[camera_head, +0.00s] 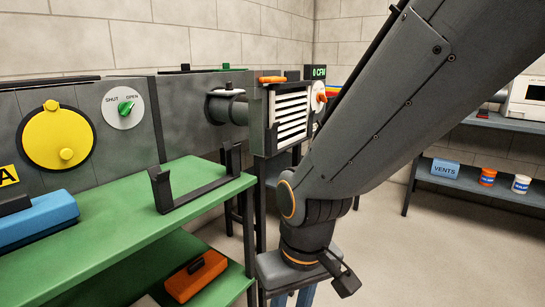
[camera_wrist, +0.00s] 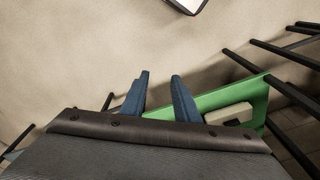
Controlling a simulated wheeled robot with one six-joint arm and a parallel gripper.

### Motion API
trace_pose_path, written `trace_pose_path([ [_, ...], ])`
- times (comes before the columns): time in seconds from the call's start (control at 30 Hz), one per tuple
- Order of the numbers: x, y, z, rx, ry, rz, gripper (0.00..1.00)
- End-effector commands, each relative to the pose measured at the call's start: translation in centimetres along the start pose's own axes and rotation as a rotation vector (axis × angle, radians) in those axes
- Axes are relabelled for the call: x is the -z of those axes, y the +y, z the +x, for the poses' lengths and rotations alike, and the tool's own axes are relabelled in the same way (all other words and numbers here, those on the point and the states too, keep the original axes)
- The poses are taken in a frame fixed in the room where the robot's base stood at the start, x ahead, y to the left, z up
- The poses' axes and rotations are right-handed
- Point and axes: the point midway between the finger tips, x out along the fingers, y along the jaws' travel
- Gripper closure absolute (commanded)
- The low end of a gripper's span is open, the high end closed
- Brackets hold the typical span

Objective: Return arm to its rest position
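My gripper hangs low at the bottom centre of the head view (camera_head: 294,299), its blue fingertips cut off by the frame edge. In the wrist view my gripper (camera_wrist: 161,76) shows two blue fingers standing apart with nothing held between them. My arm comes down from the upper right in the head view, bent at the wrist, to the right of the green bench (camera_head: 120,236). The gripper is over the floor beside this bench and touches nothing that I can see.
A blue case (camera_head: 38,220) and a black cradle (camera_head: 205,186) sit on the bench; an orange brush-like block (camera_head: 195,275) lies on its lower shelf. A louvred vent (camera_head: 291,116) and grey duct stand behind. A blue-grey shelf (camera_head: 470,182) stands right. Floor at right is clear.

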Motion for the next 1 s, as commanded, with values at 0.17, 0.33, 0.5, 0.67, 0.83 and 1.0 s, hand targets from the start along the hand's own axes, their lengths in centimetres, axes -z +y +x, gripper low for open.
trace_pose_path([
  [0.17,-1.2,-3.0,-0.3,0.016,-0.026,-0.076,0.72],
  [0.33,-2.3,-5.2,-0.7,0.028,-0.049,-0.133,0.72],
  [0.5,-3.4,-6.7,-1.2,0.036,-0.068,-0.175,0.72],
  [0.67,-3.2,-5.8,-2.7,0.029,-0.067,-0.141,0.72],
  [0.83,-3.0,-5.0,-4.2,0.022,-0.068,-0.11,0.72],
  [1.0,-3.1,-3.6,-6.2,0.014,-0.068,-0.07,0.72],
])
